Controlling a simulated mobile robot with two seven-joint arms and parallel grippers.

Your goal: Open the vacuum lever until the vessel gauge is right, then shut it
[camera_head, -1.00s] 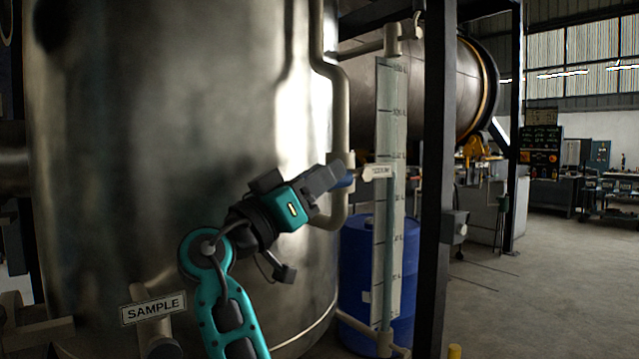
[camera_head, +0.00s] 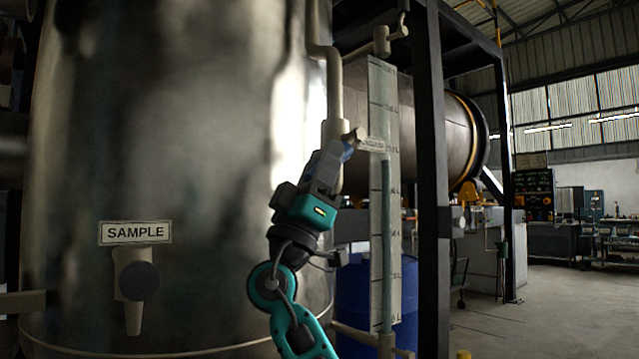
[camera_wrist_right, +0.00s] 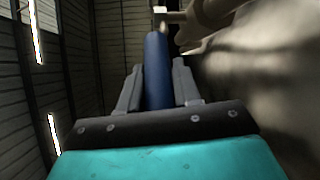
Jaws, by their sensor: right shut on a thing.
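My right gripper (camera_head: 335,158) is shut on the blue vacuum lever (camera_head: 348,151), beside the pale pipe on the steel vessel. The lever's blue grip (camera_wrist_right: 157,72) stands between both fingers in the right wrist view. The vessel gauge (camera_head: 385,210) is a tall sight tube with a marked scale, right of the lever. A darker teal column fills it from below up to near the tag; the scale figures are too small to read. My left gripper is not in view.
The large steel vessel (camera_head: 190,130) fills the left side. A sample tap (camera_head: 134,280) sticks out from it under a SAMPLE sign (camera_head: 135,232). A blue drum (camera_head: 358,285) and a dark post (camera_head: 433,180) stand close on the right. Open floor lies beyond.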

